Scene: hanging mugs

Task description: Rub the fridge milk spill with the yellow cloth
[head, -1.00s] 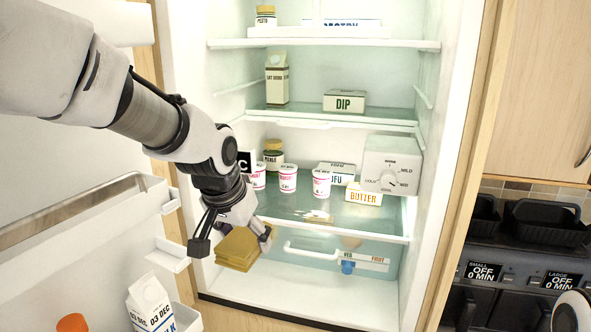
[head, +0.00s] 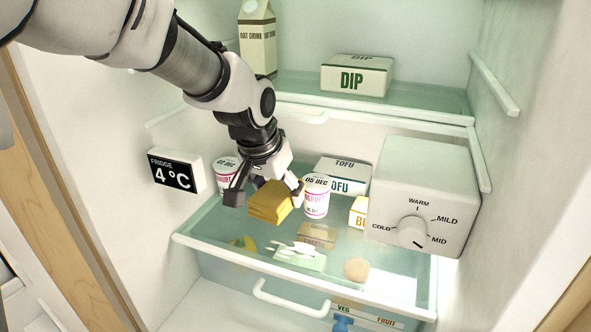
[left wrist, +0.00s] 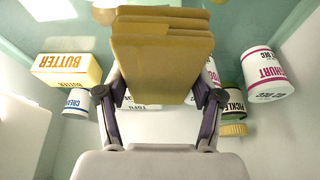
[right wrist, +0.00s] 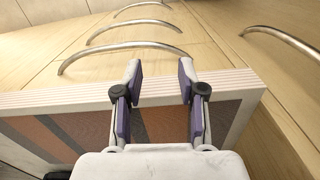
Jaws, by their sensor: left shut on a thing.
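My left gripper (head: 267,194) is shut on the folded yellow cloth (head: 270,205). It holds the cloth over the glass shelf (head: 215,229), behind the shelf's front edge and near the yoghurt cups. In the left wrist view the cloth (left wrist: 160,50) is a thick folded stack between both fingers. A white patch that looks like the milk spill (head: 292,248) lies on the shelf, in front of and slightly right of the cloth. I cannot tell whether the cloth touches the shelf. My right gripper (right wrist: 160,68) is open and empty, away from the fridge, facing wooden cabinet fronts.
A yoghurt cup (head: 316,198) stands close right of the cloth, with another (head: 226,176) behind left. A tofu box (head: 342,174) and butter (head: 358,212) stand farther right. The dial box (head: 420,195) juts out at right. The dip shelf (head: 300,101) is above.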

